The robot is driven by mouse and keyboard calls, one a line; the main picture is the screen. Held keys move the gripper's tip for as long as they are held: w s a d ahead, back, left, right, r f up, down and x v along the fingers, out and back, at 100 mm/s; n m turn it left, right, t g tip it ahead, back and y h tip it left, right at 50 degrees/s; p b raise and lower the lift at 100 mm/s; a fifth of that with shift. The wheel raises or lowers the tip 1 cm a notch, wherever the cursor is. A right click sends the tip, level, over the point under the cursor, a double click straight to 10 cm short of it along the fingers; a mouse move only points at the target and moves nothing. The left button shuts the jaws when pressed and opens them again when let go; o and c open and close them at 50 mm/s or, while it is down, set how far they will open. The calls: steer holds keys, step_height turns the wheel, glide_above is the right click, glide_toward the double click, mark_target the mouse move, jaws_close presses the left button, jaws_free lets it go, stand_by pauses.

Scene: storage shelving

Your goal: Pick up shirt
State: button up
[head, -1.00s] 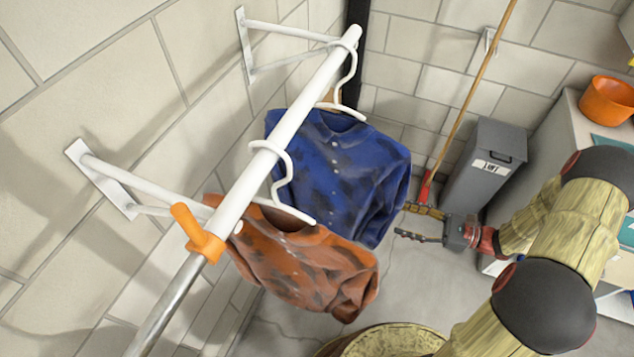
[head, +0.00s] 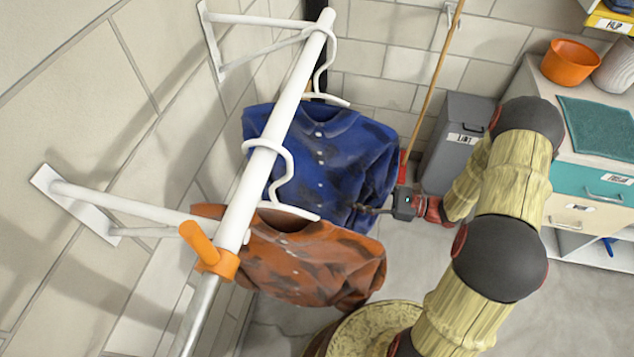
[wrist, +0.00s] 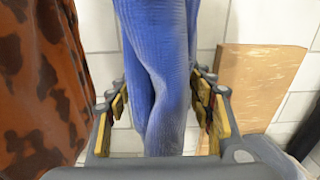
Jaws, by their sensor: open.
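A blue shirt (head: 322,160) with dark patches hangs on a white hanger from the rail. An orange-brown shirt (head: 300,262) with dark patches hangs nearer on a second hanger. My gripper (head: 372,209) is at the right edge of the blue shirt, its fingers partly hidden by the cloth. In the wrist view, my gripper (wrist: 165,100) is open, with blue cloth (wrist: 158,60) hanging between its two fingers. The orange-brown shirt (wrist: 38,80) shows at the left there, beside the left finger.
The white rail (head: 283,120) is held by wall brackets and carries an orange clamp (head: 215,262). A grey bin (head: 458,140) and a broom handle (head: 432,90) stand behind. Drawers (head: 590,182) with an orange bowl (head: 570,62) are at the right. A brown board (wrist: 255,85) shows in the wrist view.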

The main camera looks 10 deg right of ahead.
steer(key=shift+w+a, duration=0.25)
steer(key=shift+a, duration=0.2)
steer(key=shift+c, duration=0.4)
jaws_close()
